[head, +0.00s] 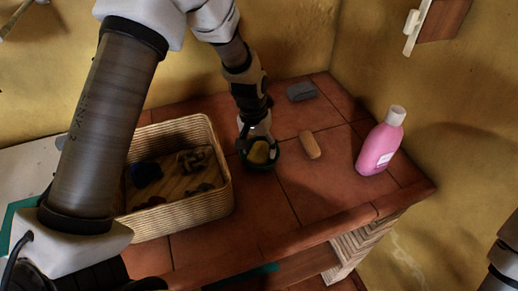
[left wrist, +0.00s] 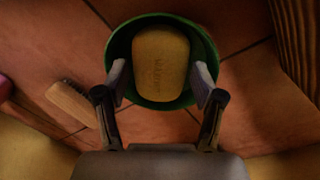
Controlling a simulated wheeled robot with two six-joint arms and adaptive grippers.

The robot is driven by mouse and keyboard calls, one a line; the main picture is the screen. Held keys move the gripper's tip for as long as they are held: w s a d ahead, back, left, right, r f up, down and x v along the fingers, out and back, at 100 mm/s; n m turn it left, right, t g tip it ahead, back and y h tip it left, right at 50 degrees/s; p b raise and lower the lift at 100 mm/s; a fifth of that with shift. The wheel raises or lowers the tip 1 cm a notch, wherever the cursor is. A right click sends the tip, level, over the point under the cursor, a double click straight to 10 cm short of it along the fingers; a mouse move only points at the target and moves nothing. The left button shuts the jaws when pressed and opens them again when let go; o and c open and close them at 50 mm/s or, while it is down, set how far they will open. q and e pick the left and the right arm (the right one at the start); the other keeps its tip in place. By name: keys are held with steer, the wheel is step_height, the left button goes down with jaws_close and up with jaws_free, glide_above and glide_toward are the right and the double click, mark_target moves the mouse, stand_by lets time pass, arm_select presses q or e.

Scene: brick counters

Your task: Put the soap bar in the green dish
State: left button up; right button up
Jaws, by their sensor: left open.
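The yellow soap bar (left wrist: 160,62) lies inside the round green dish (left wrist: 122,42), as the left wrist view shows; the lettering on it is faint. In the head view the soap (head: 259,152) and the dish (head: 262,167) are on the tiled counter, partly covered by my left gripper (head: 258,143). My left gripper (left wrist: 161,75) is open, with one finger on each side of the soap at the dish's mouth. I cannot tell whether the fingers touch the soap or the dish. My right gripper is out of view.
A wicker basket (head: 224,190) with dark items stands left of the dish. A wooden brush (head: 310,145) lies to the right, also in the left wrist view (left wrist: 72,103). A grey object (head: 302,91) lies behind, and a pink bottle (head: 380,146) stands further right. The front counter is clear.

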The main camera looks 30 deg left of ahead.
mark_target(254, 150)
arm_select(q)
step_height(254, 150, up, 11)
steer(key=a, duration=0.1)
steer(key=shift+s+a+r+b, duration=0.15)
steer(key=shift+r+b, duration=0.05)
steer(key=shift+b, duration=0.2)
